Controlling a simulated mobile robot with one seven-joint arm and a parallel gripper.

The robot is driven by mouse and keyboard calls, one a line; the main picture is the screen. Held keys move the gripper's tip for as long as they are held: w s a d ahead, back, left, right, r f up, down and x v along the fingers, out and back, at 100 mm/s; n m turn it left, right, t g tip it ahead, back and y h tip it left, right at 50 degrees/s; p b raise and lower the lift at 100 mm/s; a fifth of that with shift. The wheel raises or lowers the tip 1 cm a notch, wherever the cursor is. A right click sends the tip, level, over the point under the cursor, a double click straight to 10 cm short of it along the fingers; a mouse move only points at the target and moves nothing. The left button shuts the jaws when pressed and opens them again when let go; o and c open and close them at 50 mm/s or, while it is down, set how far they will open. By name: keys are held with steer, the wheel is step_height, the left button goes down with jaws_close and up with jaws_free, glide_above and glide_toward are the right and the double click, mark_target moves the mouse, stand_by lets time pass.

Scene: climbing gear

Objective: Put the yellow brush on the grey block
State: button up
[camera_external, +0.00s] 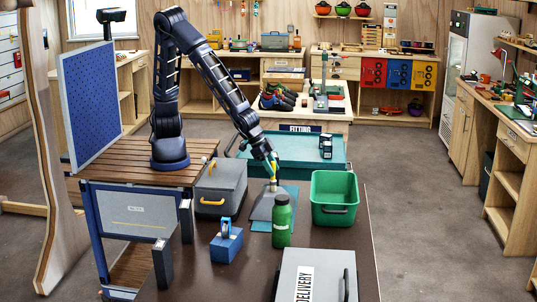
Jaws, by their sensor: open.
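My gripper (271,163) is at the end of my arm, above the middle of the brown table, pointing down. The small yellow brush (273,177) shows just below and between its fingertips, roughly upright. Its lower end is close to a sloped grey block (259,208); whether it touches the block is too small to tell. The block sits on a teal mat (289,193), behind a green bottle (281,220) that hides part of it. The gripper is open, with its fingers by the brush's top; any contact is unclear.
A green bin (334,199) stands right of the block, a grey lidded case (219,188) left of it. A blue block with a small item (226,243), dark upright posts (161,263) and a grey delivery box (316,277) stand nearer. The brown table (255,265) is bare between them.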

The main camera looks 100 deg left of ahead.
steer(key=v, duration=0.9)
steer(key=shift+r, duration=0.15)
steer(key=s+a+r+n+g, duration=0.1)
steer(key=s+a+r, duration=0.2)
steer(key=a, duration=0.4)
steer(key=s+a+r, duration=0.2)
steer(key=a+r, duration=0.1)
steer(key=a, duration=0.4)
steer(key=s+a+r+n+g, duration=0.1)
steer(key=s+a+r, duration=0.15)
steer(key=a, duration=0.45)
steer(key=s+a+r, duration=0.3)
steer(key=s+a, duration=0.2)
steer(key=s, duration=0.4)
steer(key=s+a+r+y, duration=0.1)
steer(key=s+a+r, duration=0.2)
steer(key=s, duration=0.6)
steer(key=shift+a+r+t, duration=0.15)
steer(key=shift+a+t, duration=0.15)
steer(key=shift+a, duration=0.8)
